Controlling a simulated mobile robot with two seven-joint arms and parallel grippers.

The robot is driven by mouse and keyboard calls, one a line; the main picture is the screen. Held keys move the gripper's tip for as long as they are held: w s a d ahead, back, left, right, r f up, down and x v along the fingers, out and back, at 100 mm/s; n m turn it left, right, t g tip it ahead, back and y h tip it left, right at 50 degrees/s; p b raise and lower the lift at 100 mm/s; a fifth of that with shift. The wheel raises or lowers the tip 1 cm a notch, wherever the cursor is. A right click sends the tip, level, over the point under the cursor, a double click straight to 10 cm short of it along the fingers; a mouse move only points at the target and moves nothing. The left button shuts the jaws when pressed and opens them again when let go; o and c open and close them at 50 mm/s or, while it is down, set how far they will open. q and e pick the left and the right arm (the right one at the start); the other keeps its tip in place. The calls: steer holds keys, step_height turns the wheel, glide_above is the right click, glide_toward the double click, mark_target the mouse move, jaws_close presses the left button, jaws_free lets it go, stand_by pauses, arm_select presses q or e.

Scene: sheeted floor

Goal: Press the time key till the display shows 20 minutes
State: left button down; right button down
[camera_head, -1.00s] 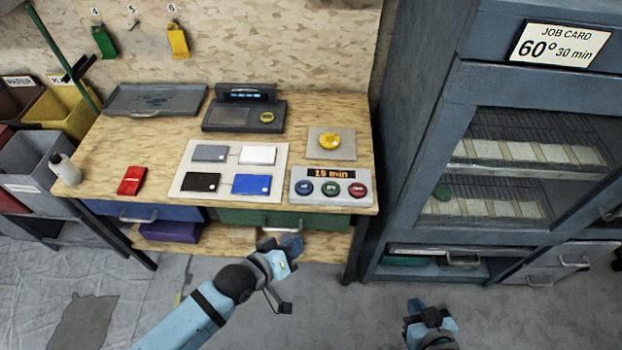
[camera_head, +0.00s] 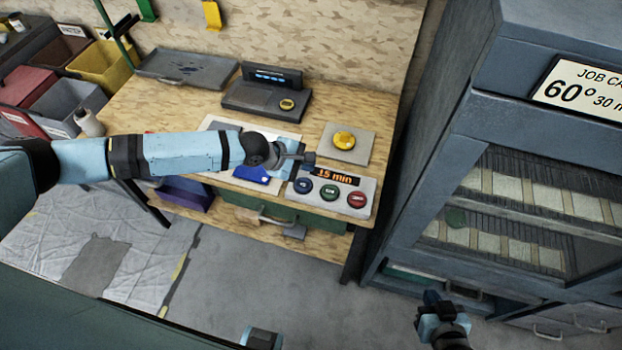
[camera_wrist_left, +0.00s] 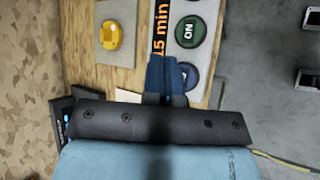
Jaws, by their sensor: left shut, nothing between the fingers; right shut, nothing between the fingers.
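The grey key panel (camera_head: 318,203) sits at the table's front right. Its display (camera_head: 337,177) reads 15 min in orange, as it also does in the left wrist view (camera_wrist_left: 160,30). It has a blue key (camera_head: 303,185), a green key (camera_head: 329,192) and a red key (camera_head: 357,199). In the wrist view the green key (camera_wrist_left: 190,32) reads ON and the blue key (camera_wrist_left: 188,75) is partly hidden. My left gripper (camera_head: 308,160) is shut and empty, over the panel's back left; its blue fingertips (camera_wrist_left: 165,58) appear beside the blue key. Contact cannot be told. My right gripper (camera_head: 430,298) is shut, low at right.
A yellow button on a grey plate (camera_head: 357,151) lies behind the panel. A dark console (camera_head: 262,100) and a tray (camera_head: 186,70) stand further back. A large grey cabinet (camera_head: 440,120) with a job card (camera_head: 585,88) is at right. My left arm covers part of the table.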

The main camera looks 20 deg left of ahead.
arm_select(q)
steer(key=shift+w+a+r+n, duration=0.15)
steer(key=shift+w+a+n, duration=0.45)
steer(key=shift+a, duration=0.2)
steer(key=b, duration=0.8)
glide_above(303, 186)
step_height(303, 186, down, 8)
steer(key=shift+r, duration=0.1)
steer(key=shift+a+f, duration=0.1)
steer(key=shift+f, duration=0.35)
